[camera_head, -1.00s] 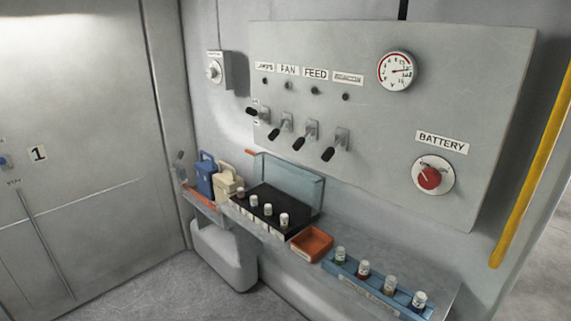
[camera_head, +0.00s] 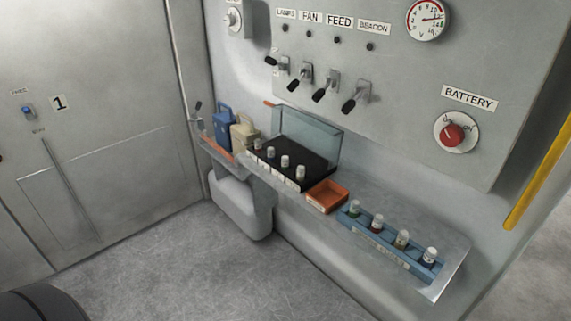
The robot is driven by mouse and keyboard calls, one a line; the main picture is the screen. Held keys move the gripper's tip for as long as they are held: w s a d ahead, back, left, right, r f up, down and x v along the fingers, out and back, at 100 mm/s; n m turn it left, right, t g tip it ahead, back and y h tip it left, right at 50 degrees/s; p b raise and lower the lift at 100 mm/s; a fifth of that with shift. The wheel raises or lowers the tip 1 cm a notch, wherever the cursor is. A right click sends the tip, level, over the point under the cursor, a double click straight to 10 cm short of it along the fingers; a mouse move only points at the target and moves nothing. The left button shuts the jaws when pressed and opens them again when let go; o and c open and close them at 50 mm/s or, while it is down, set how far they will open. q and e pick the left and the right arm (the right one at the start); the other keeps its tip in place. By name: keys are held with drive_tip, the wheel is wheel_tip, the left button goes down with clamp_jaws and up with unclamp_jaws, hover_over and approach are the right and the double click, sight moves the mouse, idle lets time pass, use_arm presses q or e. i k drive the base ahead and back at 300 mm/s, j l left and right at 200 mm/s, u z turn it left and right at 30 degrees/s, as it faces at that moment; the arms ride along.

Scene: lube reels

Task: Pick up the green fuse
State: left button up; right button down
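The blue rack (camera_head: 375,246) sits on the right part of the shelf and holds several white-capped fuses upright in a row. The fuse at its left end (camera_head: 354,209) has a greenish body and looks like the green fuse. Beside it stand a red fuse (camera_head: 377,223), a yellowish-brown fuse (camera_head: 402,240) and, at the right end, a dark blue fuse (camera_head: 430,257). The bodies are small and partly hidden by the rack. Neither of my grippers is in view.
Left of the rack are an orange tray (camera_head: 327,197) and a black fuse block (camera_head: 290,165) with several white-capped fuses and a raised clear cover (camera_head: 312,136). Blue (camera_head: 223,127) and cream (camera_head: 243,135) containers stand farther left. The floor (camera_head: 230,275) before the shelf is clear.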

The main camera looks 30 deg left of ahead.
sight(284, 159)
drive_tip(key=i+j+z, duration=0.2)
drive_tip(key=j, duration=0.45)
drive_tip(key=j+z, duration=0.15)
drive_tip(key=j, duration=0.45)
